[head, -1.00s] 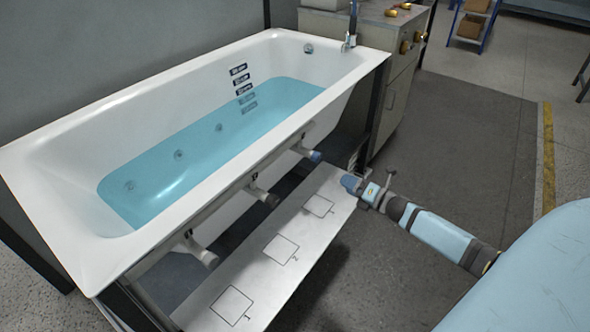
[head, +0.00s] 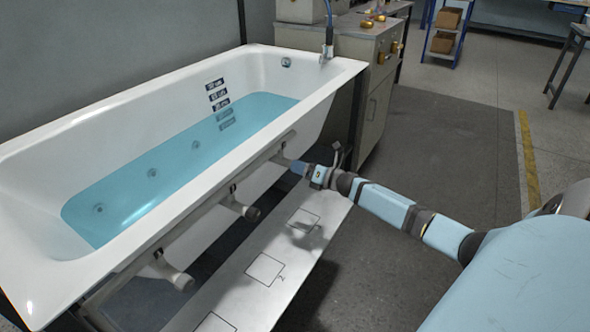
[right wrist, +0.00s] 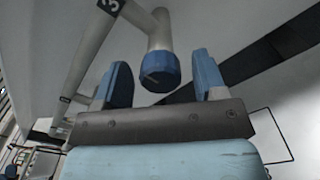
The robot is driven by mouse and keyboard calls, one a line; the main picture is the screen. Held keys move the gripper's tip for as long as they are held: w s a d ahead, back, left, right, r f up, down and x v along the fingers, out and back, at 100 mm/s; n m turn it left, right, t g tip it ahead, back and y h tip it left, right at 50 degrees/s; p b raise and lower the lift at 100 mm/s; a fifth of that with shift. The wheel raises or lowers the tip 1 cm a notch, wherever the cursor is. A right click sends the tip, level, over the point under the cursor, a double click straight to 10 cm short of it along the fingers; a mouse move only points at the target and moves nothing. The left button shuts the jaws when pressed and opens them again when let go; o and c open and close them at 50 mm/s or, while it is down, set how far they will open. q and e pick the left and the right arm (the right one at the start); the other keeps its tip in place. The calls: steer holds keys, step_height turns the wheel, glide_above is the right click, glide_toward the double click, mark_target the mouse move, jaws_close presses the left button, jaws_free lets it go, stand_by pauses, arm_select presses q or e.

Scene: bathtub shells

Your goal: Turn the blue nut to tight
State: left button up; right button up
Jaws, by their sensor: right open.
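The blue nut (right wrist: 160,72) sits on the end of a grey pipe stub (right wrist: 160,30) in the right wrist view. A short dark mark shows on its face. My right gripper (right wrist: 165,84) is open, with one blue finger on each side of the nut and a gap to both. In the head view my right gripper (head: 304,169) is at the far stub under the tub's rim, and the nut is hard to tell apart from the fingers there. My left gripper is not in view.
The white bathtub (head: 190,75) holds blue water (head: 165,165). A white board (head: 240,290) with marked squares lies below. A cabinet (head: 374,110) stands behind my right gripper.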

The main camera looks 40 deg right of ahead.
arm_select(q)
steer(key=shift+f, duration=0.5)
arm_select(e)
steer(key=shift+x, duration=1.25)
steer(key=shift+c, duration=0.5)
steer(key=c, duration=0.8)
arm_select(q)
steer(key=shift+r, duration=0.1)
